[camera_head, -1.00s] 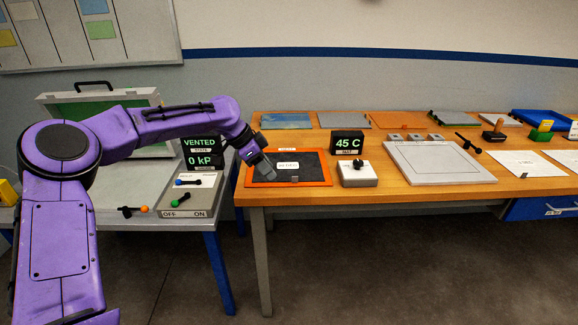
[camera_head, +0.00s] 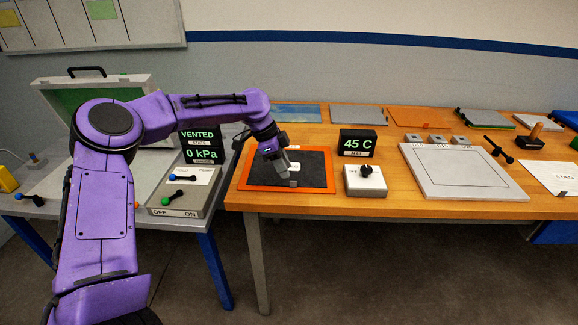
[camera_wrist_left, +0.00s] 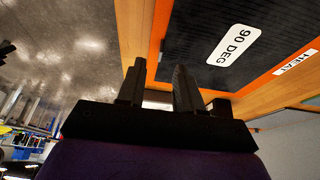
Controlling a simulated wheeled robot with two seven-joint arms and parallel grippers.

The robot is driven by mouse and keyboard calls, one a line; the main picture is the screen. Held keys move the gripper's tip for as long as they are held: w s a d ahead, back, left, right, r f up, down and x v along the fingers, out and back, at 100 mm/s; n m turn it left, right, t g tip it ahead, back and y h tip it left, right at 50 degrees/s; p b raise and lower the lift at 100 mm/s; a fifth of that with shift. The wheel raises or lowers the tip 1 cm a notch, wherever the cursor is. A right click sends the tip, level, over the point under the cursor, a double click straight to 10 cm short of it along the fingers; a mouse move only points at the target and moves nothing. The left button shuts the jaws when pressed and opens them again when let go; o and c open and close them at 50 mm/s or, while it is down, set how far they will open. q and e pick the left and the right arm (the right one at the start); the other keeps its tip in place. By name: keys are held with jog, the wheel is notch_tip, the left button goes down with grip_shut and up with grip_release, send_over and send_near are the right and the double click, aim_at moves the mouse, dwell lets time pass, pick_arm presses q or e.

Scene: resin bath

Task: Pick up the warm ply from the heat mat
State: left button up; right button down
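The heat mat (camera_head: 246,172) has an orange rim and lies at the left end of the wooden table. The warm ply (camera_head: 315,169) is a dark sheet lying flat on it, with a small grey tab (camera_head: 293,184) at its front edge. In the left wrist view the ply (camera_wrist_left: 205,65) bears a "90 DEG" label. My left gripper (camera_head: 284,175) points down over the front part of the ply, close to the tab. In the left wrist view its fingers (camera_wrist_left: 157,75) are apart with nothing seen held. Contact with the ply cannot be told. My right gripper is out of view.
A knob box (camera_head: 365,180) stands right of the mat, with a "45 C" display (camera_head: 362,142) behind it. A switch box (camera_head: 187,193) and a "VENTED, 0 kPa" display (camera_head: 201,147) stand left. A pale framed plate (camera_head: 460,172) lies further right.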

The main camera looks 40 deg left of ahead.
aim_at(293, 178)
pick_arm(q)
jog(key=x, duration=0.3)
jog(key=p+x, duration=0.1)
jog(key=x, duration=0.1)
jog(key=shift+w+d, duration=0.35)
grip_shut()
